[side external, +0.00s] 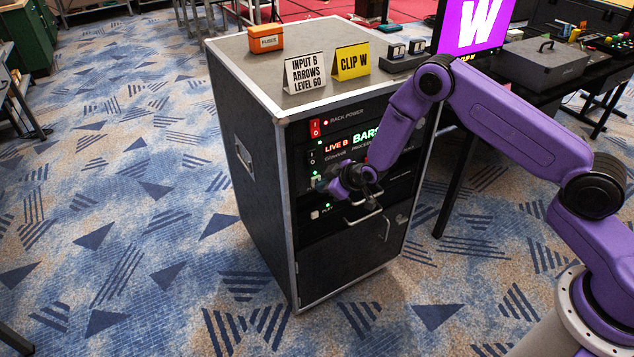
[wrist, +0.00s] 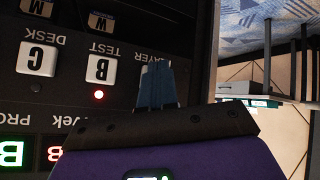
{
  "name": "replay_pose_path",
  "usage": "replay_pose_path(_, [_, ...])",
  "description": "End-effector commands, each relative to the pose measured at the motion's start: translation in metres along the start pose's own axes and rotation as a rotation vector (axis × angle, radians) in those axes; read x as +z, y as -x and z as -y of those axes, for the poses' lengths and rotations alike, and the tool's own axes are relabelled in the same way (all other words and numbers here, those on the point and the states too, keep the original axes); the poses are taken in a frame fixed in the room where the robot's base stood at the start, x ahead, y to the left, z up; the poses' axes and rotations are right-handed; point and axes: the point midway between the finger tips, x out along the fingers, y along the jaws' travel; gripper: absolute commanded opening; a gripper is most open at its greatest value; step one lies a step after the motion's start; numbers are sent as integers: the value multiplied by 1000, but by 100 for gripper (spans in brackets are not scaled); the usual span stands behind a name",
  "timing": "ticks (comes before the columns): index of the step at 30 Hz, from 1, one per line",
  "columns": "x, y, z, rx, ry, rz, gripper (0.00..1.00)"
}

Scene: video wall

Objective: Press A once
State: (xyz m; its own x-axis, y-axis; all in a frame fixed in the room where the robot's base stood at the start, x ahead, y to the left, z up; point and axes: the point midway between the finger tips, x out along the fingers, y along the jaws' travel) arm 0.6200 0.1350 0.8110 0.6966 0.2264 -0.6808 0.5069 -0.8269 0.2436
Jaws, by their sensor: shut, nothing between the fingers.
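My gripper (side external: 330,184) is shut and empty, pointed at the front panel of the black rack (side external: 262,190). In the wrist view, which is upside down, its closed fingertips (wrist: 155,70) are in front of the PLAYER key's place and hide most of it, so I cannot read an A there. I cannot tell whether they touch it. Beside it are the white B key (wrist: 101,69), marked TEST with a red lamp (wrist: 98,95) lit under it, and the white C key (wrist: 38,59), marked DESK. The panel display reads LIVE B (side external: 337,146).
Keys W (wrist: 101,22) and M (wrist: 37,7) are in another row. A red rocker switch (side external: 315,128) is higher on the rack. On top stand a white sign (side external: 304,73), a yellow sign reading CLIP W (side external: 351,61) and an orange box (side external: 266,39).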

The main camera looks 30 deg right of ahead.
Motion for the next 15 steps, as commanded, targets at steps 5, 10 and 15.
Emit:
replay_pose_path(5, [4, 7, 5, -1, 1, -1, 0])
replay_pose_path(10, [6, 10, 8, -1, 1, -1, 0])
replay_pose_path(15, [6, 10, 8, 0, 1, -1, 0])
